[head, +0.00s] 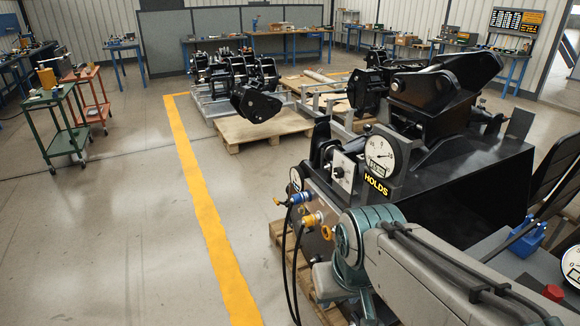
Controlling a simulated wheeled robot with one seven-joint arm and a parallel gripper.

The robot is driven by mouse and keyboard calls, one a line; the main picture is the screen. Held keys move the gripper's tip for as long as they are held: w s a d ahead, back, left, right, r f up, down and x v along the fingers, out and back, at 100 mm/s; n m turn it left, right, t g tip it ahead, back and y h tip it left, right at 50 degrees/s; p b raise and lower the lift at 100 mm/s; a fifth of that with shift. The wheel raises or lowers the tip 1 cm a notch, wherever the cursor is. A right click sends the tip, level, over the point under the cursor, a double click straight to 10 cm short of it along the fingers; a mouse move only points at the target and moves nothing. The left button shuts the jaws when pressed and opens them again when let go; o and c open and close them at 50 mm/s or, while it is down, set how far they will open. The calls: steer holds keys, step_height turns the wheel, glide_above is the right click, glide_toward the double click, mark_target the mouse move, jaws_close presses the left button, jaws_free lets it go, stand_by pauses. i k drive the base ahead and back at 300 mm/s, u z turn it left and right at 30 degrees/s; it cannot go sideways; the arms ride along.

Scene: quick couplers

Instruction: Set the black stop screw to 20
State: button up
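A black knob (338,172) sits on a white plate on the near end of the big black coupler (450,170); it may be the stop screw, but its marks are too small to read. Beside it is a round white dial (380,155) with a dark needle, above a yellow "HOLDS" label (377,185). I cannot read its numbers surely. A second dial (296,180) shows edge-on at the left. My arm reaches in from the lower right to a teal joint (350,240) just in front of the coupler. My gripper is not visible.
Blue (301,197) and yellow (312,220) hose fittings with black hoses stick out left of my arm. The coupler stands on a wooden pallet (310,270). More couplers (255,85) stand behind on pallets. Floor left of the yellow line (200,190) is clear up to the carts (60,130).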

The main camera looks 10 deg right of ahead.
mark_target(338, 173)
steer(key=u, duration=0.3)
steer(key=i, duration=0.9)
steer(key=z, duration=0.4)
